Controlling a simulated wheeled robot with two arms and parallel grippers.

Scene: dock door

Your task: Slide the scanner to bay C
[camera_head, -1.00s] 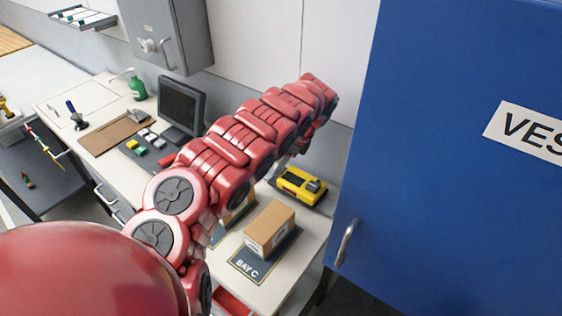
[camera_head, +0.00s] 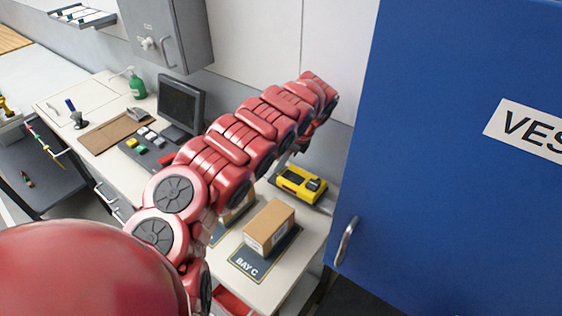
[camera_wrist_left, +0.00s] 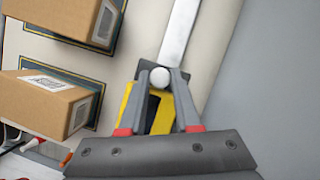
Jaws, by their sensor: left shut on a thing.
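The yellow scanner (camera_head: 302,184), with a dark top part, lies at the back right of the bench. In the left wrist view its yellow body (camera_wrist_left: 132,106) shows below and between my fingers, partly covered by them. My left gripper (camera_wrist_left: 161,78) is shut on a pale round knob (camera_wrist_left: 160,77) at the near end of a long grey bar (camera_wrist_left: 181,30). In the head view my arm mostly hides this gripper. The dark bay C mat (camera_head: 245,264) is at the bench front, with a cardboard box (camera_head: 270,226) on it. My right gripper is not in view.
A second box (camera_wrist_left: 65,15) stands on another mat beside the first one. A blue cabinet (camera_head: 450,130) with a handle (camera_head: 346,242) closes off the right side. A monitor (camera_head: 181,105) and a green bottle (camera_head: 137,86) stand farther left.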

